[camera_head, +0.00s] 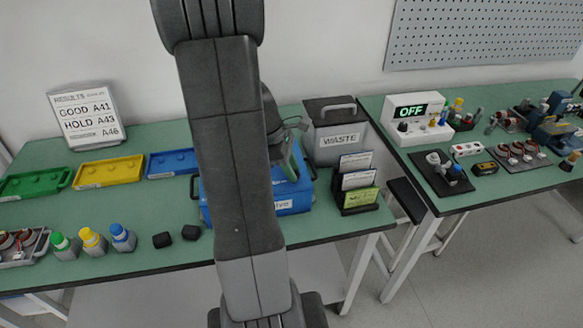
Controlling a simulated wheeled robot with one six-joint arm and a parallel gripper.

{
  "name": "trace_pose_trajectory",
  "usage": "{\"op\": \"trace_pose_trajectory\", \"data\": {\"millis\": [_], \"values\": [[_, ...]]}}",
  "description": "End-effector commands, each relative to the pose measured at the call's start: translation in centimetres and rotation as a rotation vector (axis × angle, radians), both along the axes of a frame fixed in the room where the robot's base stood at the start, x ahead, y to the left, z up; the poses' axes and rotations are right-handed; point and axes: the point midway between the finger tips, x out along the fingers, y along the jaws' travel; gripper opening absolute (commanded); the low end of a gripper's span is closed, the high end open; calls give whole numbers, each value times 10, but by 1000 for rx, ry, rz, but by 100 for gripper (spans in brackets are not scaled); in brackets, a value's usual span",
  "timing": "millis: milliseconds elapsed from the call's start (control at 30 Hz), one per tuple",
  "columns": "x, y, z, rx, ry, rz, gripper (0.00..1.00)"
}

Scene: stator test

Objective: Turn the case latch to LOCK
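A blue case (294,192) with a white label stands on the left green table, partly hidden behind my arm. Its latch cannot be made out, and no LOCK marking can be read. My gripper (290,148) is above the case's right part, just right of my arm. It is small and dark in this view. Whether it touches the case and whether its fingers are open cannot be told.
A grey WASTE bin (338,140) stands right behind the case. A black card rack (356,194) is at its right. Blue (172,163), yellow (108,172) and green (36,184) trays lie left.

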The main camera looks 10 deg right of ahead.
Motion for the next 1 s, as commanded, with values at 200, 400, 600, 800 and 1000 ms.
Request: {"op": "trace_pose_trajectory", "data": {"millis": [200,400,600,800,1000], "values": [[0,0,1,0,0,-9,4],[1,0,2,0,-1,-67,4],[3,-1,2,0,-1,-201,4],[4,-2,2,0,0,-385,4],[5,-3,2,1,-1,-577,4]]}}
